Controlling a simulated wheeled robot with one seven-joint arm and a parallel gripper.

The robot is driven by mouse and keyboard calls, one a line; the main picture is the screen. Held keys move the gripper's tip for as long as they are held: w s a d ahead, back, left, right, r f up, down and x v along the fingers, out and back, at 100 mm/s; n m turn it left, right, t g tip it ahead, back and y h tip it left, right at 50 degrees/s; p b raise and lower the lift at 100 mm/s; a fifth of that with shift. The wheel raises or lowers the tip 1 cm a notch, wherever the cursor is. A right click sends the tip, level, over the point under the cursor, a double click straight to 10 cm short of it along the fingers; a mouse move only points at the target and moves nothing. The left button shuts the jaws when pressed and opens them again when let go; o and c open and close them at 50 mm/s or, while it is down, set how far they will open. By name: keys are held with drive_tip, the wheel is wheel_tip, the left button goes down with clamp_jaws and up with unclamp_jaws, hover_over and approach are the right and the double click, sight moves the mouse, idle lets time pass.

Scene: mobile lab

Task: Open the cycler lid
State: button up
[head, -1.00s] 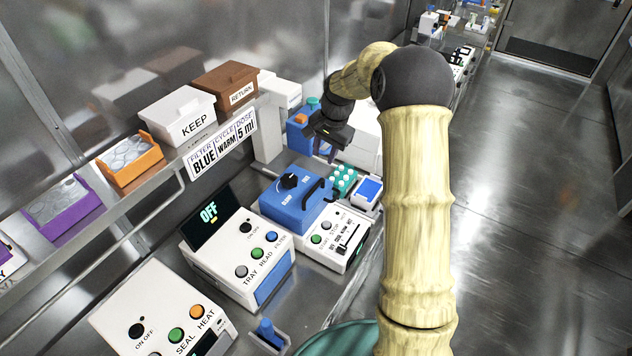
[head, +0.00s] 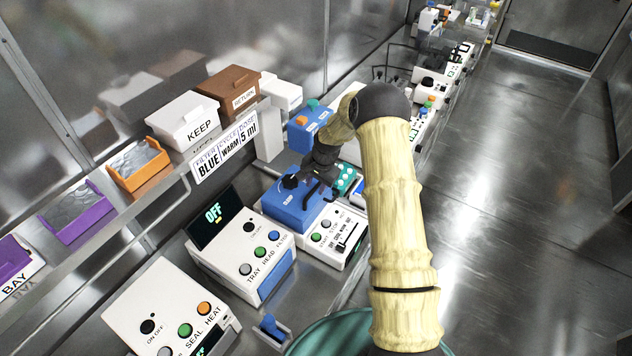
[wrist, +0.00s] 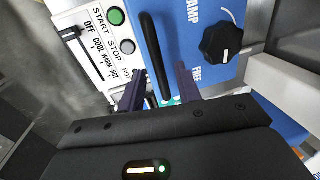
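The cycler has a white base (head: 340,236) with buttons and a slider, and a closed blue lid (head: 295,208). The lid also shows in the wrist view (wrist: 190,50), with a black knob (wrist: 222,40) beside the words CLAMP and FREE. A black bar handle (wrist: 153,50) runs along the lid near the panel. My gripper (wrist: 160,72) is open, with one dark finger on each side of the handle. I cannot tell whether either finger touches it. In the head view my gripper (head: 318,190) is over the lid, and the wrist hides part of the handle.
A white device with an OFF screen (head: 214,214) stands left of the cycler. A teal rack of vials (head: 347,180) is close behind it. A blue box (head: 308,128) stands farther back, and a shelf with bins runs along the wall. The aisle floor on the right is clear.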

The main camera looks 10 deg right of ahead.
drive_tip(key=shift+f, duration=0.1)
clamp_jaws()
drive_tip(key=shift+w, duration=0.1)
